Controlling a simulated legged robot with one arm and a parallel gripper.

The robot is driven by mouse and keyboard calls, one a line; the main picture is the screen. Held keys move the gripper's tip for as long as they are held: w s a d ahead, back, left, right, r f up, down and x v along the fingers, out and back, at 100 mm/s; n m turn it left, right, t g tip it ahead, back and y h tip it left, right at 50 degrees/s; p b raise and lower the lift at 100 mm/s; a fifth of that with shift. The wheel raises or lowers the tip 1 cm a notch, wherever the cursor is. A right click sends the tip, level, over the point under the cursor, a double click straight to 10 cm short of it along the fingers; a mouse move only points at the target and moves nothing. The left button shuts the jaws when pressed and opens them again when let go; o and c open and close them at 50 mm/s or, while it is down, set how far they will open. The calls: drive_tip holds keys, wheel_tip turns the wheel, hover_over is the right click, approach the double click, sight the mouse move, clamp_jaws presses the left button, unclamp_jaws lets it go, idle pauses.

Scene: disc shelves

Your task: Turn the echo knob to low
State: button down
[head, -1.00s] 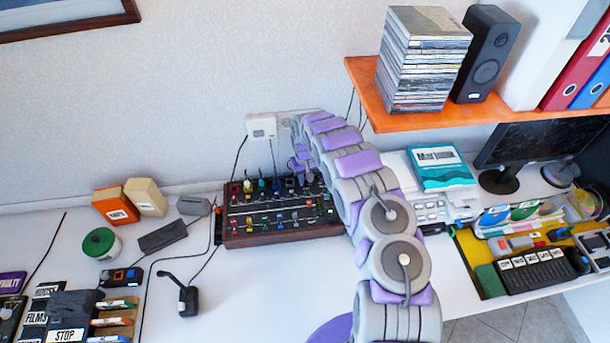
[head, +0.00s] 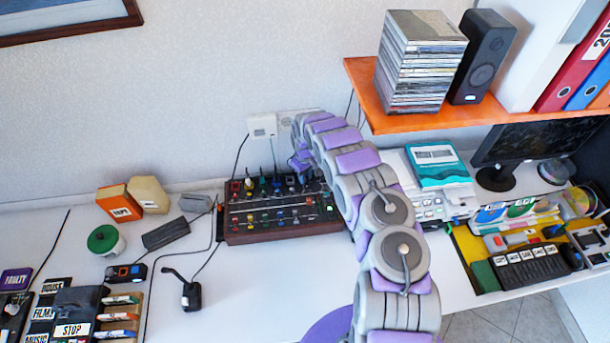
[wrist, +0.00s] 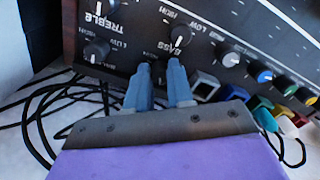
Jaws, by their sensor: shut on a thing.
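The dark mixer panel (head: 290,235) with wooden sides and several small knobs stands on the desk in the head view. My gripper (head: 304,165) reaches over its back right part. In the wrist view my gripper (wrist: 159,75) has its two blue-grey fingers close together at the panel, shut on a small knob that they mostly hide. The bass knob (wrist: 180,36) is just above the fingertips, and the treble knob (wrist: 100,9) is at the upper left. Another black knob (wrist: 97,48) sits left of the fingers. I cannot read an echo label.
Coloured knobs (wrist: 264,75) and a white knob (wrist: 231,60) lie right of my fingers. Black cables (wrist: 60,105) lie loose below the panel. In the head view a white wall box (head: 262,127) is behind the mixer, and an orange shelf (head: 430,121) is at the upper right.

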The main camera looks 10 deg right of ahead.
drive_tip(key=c, duration=1)
unclamp_jaws()
drive_tip(key=shift+w+d+m+b, duration=0.1)
drive_tip(key=shift+w+m+b, duration=0.05)
drive_tip(key=shift+m+b, duration=0.85)
drive_tip(key=m+b, duration=0.1)
drive_tip(key=m, duration=0.2)
drive_tip(key=shift+f+b, duration=0.15)
drive_tip(key=shift+b, duration=0.25)
drive_tip(key=shift+m+b, duration=0.75)
drive_tip(key=shift+m, duration=0.45)
wheel_tip(320, 180, up, 18)
drive_tip(key=p, duration=0.3)
drive_tip(key=s+r+p, duration=0.2)
drive_tip(key=s+r, duration=0.7)
drive_tip(key=r, duration=0.1)
drive_tip(key=shift+s+r+g+p, duration=0.3)
drive_tip(key=shift+s+r+p, duration=0.05)
drive_tip(key=shift+s+p, duration=0.05)
